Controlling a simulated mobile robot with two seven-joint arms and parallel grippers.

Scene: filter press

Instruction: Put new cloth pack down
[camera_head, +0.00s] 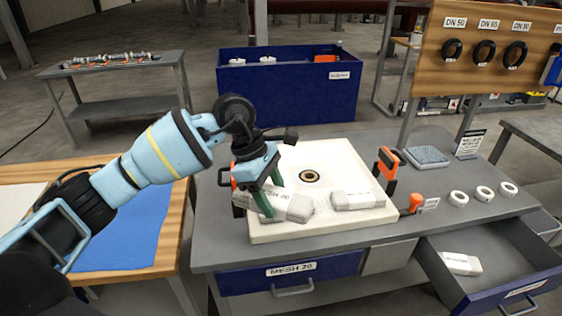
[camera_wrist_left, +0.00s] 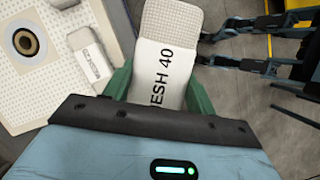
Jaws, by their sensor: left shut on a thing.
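My left gripper (camera_head: 272,198) is shut on a white cloth pack (camera_head: 290,207) at the left front part of the white filter plate (camera_head: 345,232). In the left wrist view this pack (camera_wrist_left: 168,60) reads "MESH 40" and sits between the green fingers (camera_wrist_left: 158,92). I cannot tell whether it touches the plate. A second white pack (camera_head: 355,200) lies on the plate, right of the held one; it also shows in the left wrist view (camera_wrist_left: 82,62). The plate has a round, brass-coloured centre hole (camera_head: 310,176). My right gripper is not in view.
Orange clamps (camera_head: 387,162) stand beside the plate. An open drawer (camera_head: 490,262) at the right front holds another white pack (camera_head: 462,263). White rings (camera_head: 484,194) and a grey pad (camera_head: 426,156) lie on the bench's right. A blue bin (camera_head: 290,95) stands behind.

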